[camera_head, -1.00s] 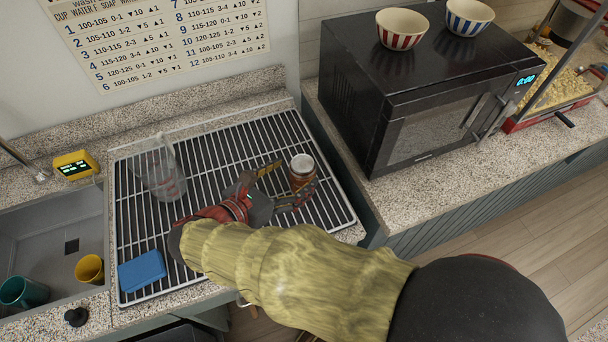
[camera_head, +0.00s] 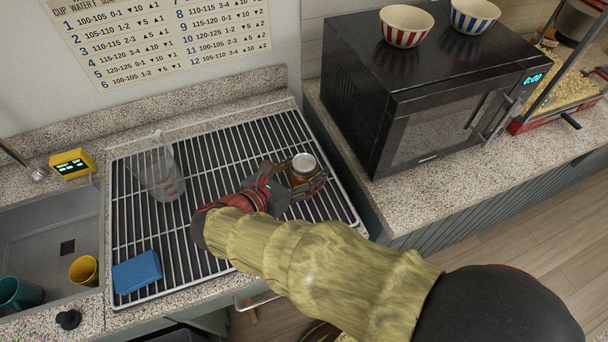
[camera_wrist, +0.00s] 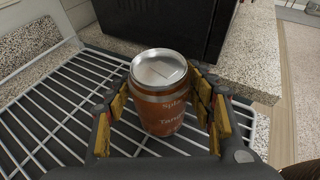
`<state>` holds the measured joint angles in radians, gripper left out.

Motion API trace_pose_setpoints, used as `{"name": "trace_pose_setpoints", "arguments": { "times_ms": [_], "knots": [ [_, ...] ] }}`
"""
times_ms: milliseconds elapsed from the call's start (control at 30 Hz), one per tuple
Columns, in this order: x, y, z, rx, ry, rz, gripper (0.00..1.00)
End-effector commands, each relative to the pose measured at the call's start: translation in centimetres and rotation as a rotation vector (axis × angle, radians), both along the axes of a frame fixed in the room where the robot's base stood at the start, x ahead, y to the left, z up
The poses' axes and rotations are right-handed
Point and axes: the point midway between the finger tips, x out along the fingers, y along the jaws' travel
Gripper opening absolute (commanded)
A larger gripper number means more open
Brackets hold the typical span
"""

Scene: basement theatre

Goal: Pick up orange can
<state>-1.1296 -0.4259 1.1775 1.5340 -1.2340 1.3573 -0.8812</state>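The orange can (camera_head: 304,170) stands upright on the right part of the wire drying rack (camera_head: 205,254). In the wrist view the can (camera_wrist: 161,108) shows a silver lid and partly readable white lettering. My gripper (camera_head: 304,176) is around the can, with one finger on each side. In the wrist view my gripper (camera_wrist: 165,112) has its yellow-padded fingers spread. The lower part of the can is partly hidden by my gripper in the head view.
A clear pitcher (camera_head: 160,172) stands at the rack's left and a blue sponge (camera_head: 137,271) lies at its front left. A black microwave (camera_head: 425,95) with two striped bowls is right of the rack. A sink (camera_head: 40,240) holding cups is at far left.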

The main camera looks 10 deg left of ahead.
Motion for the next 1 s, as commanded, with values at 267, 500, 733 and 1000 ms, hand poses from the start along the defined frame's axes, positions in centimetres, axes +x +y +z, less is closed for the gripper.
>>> {"name": "trace_pose_setpoints", "arguments": {
  "times_ms": [267, 500, 733, 1000],
  "knots": [
    [0.0, 0.0, 0.0, 0.000, 0.000, 0.000, 0.37],
    [0.0, 0.0, 0.1, 0.000, 0.000, 0.000, 0.36],
    [0.0, 0.0, 1.6, 0.000, 0.000, 0.000, 0.36],
    [-2.9, 0.7, 7.1, 0.001, -0.001, 0.006, 0.36]
  ]
}}
